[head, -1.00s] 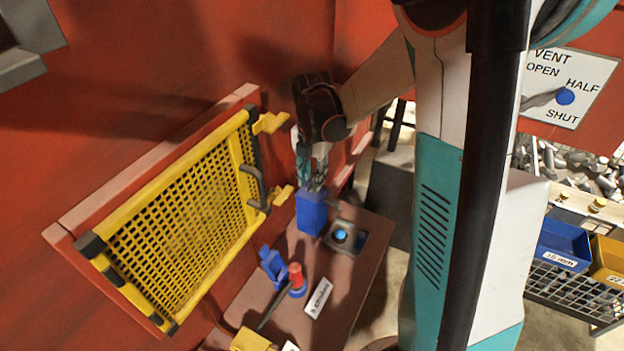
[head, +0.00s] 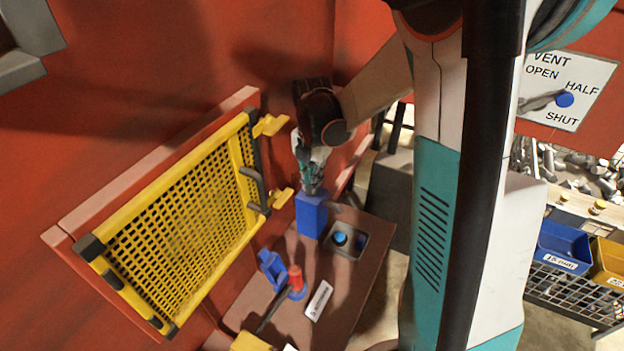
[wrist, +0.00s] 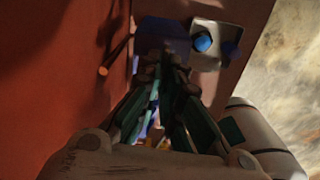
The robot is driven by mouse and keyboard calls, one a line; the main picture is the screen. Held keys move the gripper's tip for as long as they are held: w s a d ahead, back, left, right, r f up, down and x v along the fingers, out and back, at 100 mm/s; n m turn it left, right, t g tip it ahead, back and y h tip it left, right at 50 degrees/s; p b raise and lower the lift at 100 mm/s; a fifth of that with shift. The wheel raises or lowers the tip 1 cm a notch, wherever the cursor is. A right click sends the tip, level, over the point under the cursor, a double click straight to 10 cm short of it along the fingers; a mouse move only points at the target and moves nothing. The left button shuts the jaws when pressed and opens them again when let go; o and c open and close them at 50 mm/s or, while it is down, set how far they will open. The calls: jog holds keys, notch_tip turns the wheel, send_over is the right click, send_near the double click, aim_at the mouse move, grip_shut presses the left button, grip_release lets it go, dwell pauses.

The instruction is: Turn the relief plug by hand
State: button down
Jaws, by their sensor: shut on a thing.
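A blue block (head: 311,215) stands upright at the far end of the brown bench. My gripper (head: 313,188) points down at its top, fingertips close together. In the wrist view my gripper (wrist: 165,68) shows its narrow fingers nearly meeting, with the blue block (wrist: 163,36) just past the tips. The part between the fingertips is hidden by the fingers and shadow; by its place it is most likely the relief plug on top of the block. I cannot see how far the plug is turned.
A grey tray (head: 366,246) with a blue round piece (head: 340,238) lies right of the block. A red knob (head: 296,279) and small blue bracket (head: 271,267) stand nearer. A yellow mesh guard (head: 180,219) is on the left; red walls stand close behind.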

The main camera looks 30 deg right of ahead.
jog(key=m, duration=0.3)
jog(key=shift+m, duration=0.4)
jog(key=m, duration=0.4)
jog(key=shift+m, duration=0.3)
jog(key=m, duration=0.4)
jog(key=shift+m, duration=0.3)
jog(key=m, duration=1.3)
jog(key=shift+m, duration=0.3)
jog(key=m, duration=0.4)
jog(key=shift+m, duration=2.2)
